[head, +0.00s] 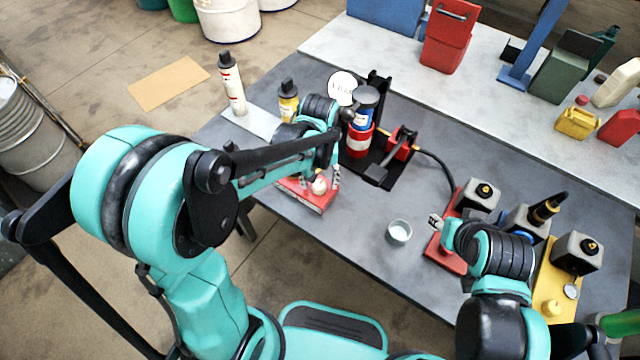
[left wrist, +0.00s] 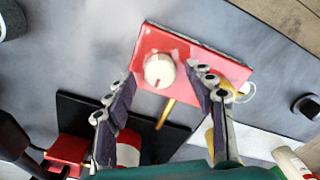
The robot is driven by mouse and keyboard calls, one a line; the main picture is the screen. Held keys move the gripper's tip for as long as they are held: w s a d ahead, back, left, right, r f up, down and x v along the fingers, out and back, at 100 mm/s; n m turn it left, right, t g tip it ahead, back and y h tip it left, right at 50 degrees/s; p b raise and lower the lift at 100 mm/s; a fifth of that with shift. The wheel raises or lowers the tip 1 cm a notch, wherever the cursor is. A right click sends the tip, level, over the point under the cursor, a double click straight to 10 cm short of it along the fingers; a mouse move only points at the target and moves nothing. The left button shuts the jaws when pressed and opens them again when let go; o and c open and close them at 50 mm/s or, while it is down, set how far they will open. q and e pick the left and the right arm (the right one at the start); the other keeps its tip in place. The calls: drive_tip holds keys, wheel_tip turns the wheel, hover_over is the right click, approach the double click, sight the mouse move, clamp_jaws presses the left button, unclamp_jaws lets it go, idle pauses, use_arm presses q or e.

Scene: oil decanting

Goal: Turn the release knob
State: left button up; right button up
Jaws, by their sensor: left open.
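The release knob is a round, cream-white knob (head: 320,185) on a red box (head: 304,196) at the near edge of the grey table. In the left wrist view the knob (left wrist: 159,71) sits on the red plate (left wrist: 212,66). My left gripper (head: 314,174) is open above the box. In the left wrist view its fingers (left wrist: 162,82) are spread on either side of the knob, with a gap on both sides. I cannot tell how far above the plate the tips are. My right gripper (head: 436,221) is by a red tray; its jaw opening is unclear.
A red-and-blue cylinder (head: 358,140) stands on a black base behind the left gripper. A small cup (head: 399,232) stands on clear table. Grey canisters (head: 479,194) stand at the right. A white bottle (head: 231,84) and a yellow bottle (head: 288,103) stand at the left.

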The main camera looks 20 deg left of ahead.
use_arm(q)
drive_tip(key=shift+f, duration=0.6)
drive_tip(key=shift+c, duration=0.3)
drive_tip(key=c, duration=1.1)
drive_tip(key=shift+m, duration=0.3)
drive_tip(key=m, duration=1.3)
drive_tip(key=shift+m, duration=2.1)
